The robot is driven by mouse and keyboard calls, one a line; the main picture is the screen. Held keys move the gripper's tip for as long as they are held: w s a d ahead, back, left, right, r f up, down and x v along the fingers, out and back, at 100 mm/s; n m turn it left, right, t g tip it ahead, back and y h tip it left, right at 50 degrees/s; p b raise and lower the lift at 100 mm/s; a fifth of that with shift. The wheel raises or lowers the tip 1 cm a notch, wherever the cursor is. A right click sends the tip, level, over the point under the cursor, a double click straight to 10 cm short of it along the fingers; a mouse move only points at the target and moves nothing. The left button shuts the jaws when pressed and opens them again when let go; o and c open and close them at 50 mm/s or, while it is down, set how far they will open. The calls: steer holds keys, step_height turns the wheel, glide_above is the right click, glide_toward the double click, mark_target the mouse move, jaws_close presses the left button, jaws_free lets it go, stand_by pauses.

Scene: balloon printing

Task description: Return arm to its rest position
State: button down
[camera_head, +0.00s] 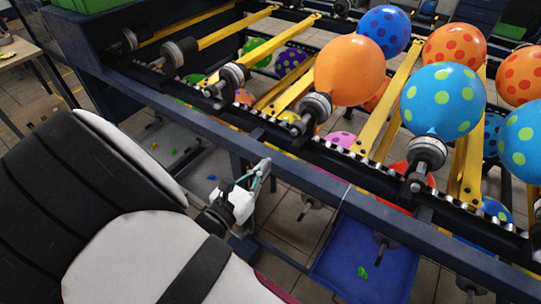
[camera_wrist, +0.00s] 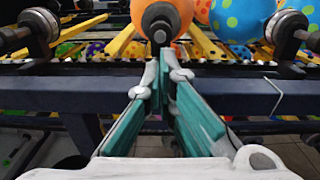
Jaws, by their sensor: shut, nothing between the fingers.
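My gripper (camera_wrist: 163,65) is shut and empty in the wrist view, its two teal fingers meeting at the tips. In the head view my gripper (camera_head: 265,163) is beside the dark blue frame rail of the balloon machine. In the wrist view its tips appear in front of the rail (camera_wrist: 245,103), below a black spindle (camera_wrist: 160,22). An orange balloon (camera_wrist: 174,15) is behind that spindle. I cannot tell whether the fingers touch the rail. My white and black arm fills the lower left of the head view.
The machine carries a plain orange balloon (camera_head: 349,70), a blue dotted balloon (camera_head: 442,101) and several others on spindles. Yellow bars (camera_head: 399,95) run between them. A blue bin (camera_head: 335,270) stands below the rail. A table (camera_head: 15,52) is at the far left.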

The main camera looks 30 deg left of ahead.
steer(key=shift+s, duration=0.35)
stand_by(0.3)
steer(key=w+d+r+m+g+h, duration=0.2)
steer(key=d+r+m+g+h, duration=0.25)
steer(key=d, duration=0.55)
steer(key=w+d+r+m+g+h, duration=0.1)
steer(key=w+d+r+m+g, duration=0.15)
steer(key=d+r+m, duration=0.4)
steer(key=w+d+r+m+g+h, duration=0.25)
steer(key=d+m+g, duration=0.3)
steer(key=d, duration=0.65)
steer(key=s+d+r+m+g+y, duration=0.3)
steer(key=s+d+r+m+g, duration=0.15)
steer(key=s+d+m, duration=0.6)
steer(key=s+d+r+m+t+y, duration=0.3)
steer(key=s+d+r+m+y, duration=0.1)
steer(key=s+r+m+y, duration=0.1)
steer(key=shift+s+m+y, duration=0.6)
steer(key=shift+s+m, duration=0.7)
steer(key=shift+m, duration=0.3)
